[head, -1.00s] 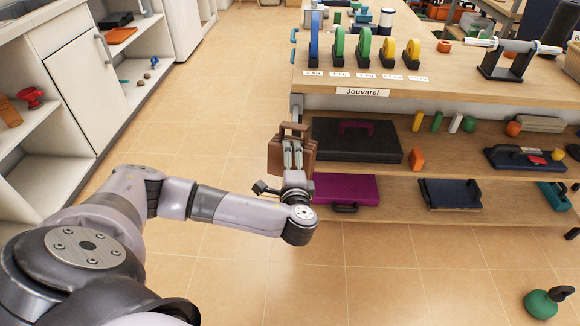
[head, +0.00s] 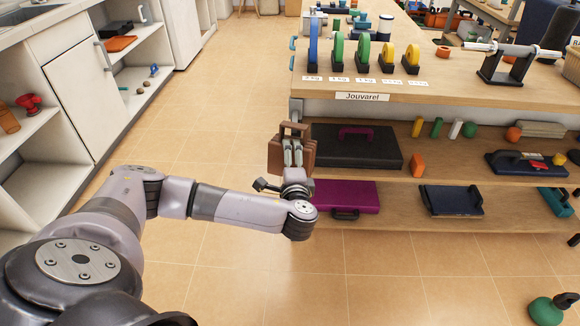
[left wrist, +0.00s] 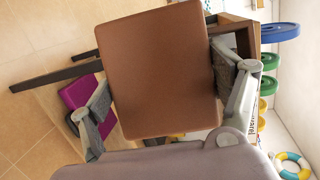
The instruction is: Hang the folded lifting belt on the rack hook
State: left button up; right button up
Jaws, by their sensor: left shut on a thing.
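The folded lifting belt is a brown bundle (head: 275,157) with a brown loop on top in the head view. My left gripper (head: 292,150) is shut on it, and holds it upright beside the left end of the rack. In the left wrist view the belt (left wrist: 160,70) is a broad brown face between the two fingers (left wrist: 165,95), hiding much behind it. Two blue hooks stick out at the rack's left end, an upper hook (head: 294,38) and a lower hook (head: 291,62). Both are above and beyond the belt, apart from it. My right gripper is not seen.
The rack's wooden top (head: 440,91) carries coloured discs and a label. Its shelves hold a black case (head: 345,152), a purple case (head: 350,195) and smaller items. A white cabinet (head: 85,95) stands at left. Tiled floor between is clear. A green round weight (head: 545,312) lies at lower right.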

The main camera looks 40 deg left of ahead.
pick_arm(q)
jog(key=shift+w+a+b, duration=0.35)
jog(key=shift+w+b, duration=0.05)
jog(key=shift+w, duration=0.15)
jog(key=shift+w+a, duration=0.15)
jog(key=shift+w, duration=0.05)
jog(key=shift+w+a+b, duration=0.35)
jog(key=shift+w+b, duration=0.25)
jog(key=shift+w+a+f, duration=0.15)
jog(key=shift+w+f, duration=0.1)
jog(key=shift+w, duration=0.05)
jog(key=shift+w+a+f, duration=0.1)
jog(key=shift+w, duration=0.1)
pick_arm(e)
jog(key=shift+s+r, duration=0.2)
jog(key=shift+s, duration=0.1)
pick_arm(q)
jog(key=shift+f, duration=0.1)
jog(key=o, duration=1.7)
